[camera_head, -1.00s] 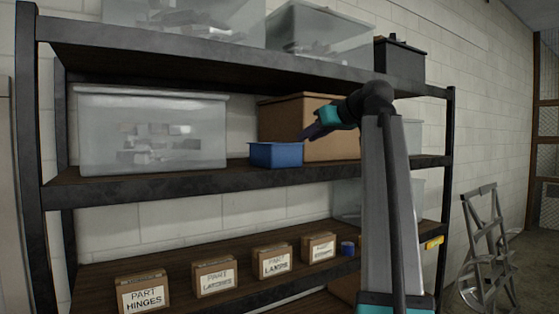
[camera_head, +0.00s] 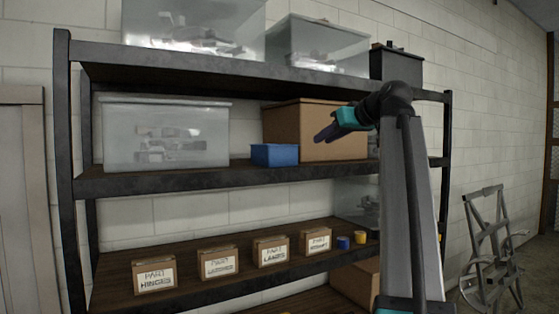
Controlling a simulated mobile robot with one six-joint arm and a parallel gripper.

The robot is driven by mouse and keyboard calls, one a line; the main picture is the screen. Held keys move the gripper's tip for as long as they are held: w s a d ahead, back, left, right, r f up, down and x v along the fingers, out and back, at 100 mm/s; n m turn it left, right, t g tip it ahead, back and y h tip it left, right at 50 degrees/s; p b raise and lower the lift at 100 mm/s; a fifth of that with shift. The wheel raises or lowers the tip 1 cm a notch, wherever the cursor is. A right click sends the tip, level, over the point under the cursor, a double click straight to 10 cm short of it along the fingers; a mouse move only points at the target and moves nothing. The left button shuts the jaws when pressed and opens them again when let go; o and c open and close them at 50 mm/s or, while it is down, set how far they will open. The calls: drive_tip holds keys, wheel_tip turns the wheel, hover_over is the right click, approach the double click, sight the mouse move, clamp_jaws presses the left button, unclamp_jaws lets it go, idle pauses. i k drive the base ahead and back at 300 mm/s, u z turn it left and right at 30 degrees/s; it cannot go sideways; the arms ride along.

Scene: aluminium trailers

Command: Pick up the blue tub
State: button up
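The blue tub (camera_head: 275,155) is a small open box on the middle shelf, near the shelf's front edge. It stands between a large clear bin and a cardboard box. My gripper (camera_head: 322,134) is to the right of the tub and a little higher in the picture, in front of the cardboard box and apart from the tub. Its fingers are small and dark here, and I cannot tell whether they are open or shut. Nothing is visibly held.
The clear bin (camera_head: 166,135) and the cardboard box (camera_head: 345,150) flank the tub. The upper shelf (camera_head: 230,72) is above it. Labelled part boxes (camera_head: 217,262) stand on the lower shelf with a small blue roll (camera_head: 343,243) and a yellow one (camera_head: 360,238). A hand truck (camera_head: 490,240) stands at right.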

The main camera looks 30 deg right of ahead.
sight(267, 155)
drive_tip(key=u, duration=0.2)
drive_tip(key=i, duration=1.25)
drive_tip(key=z, duration=0.1)
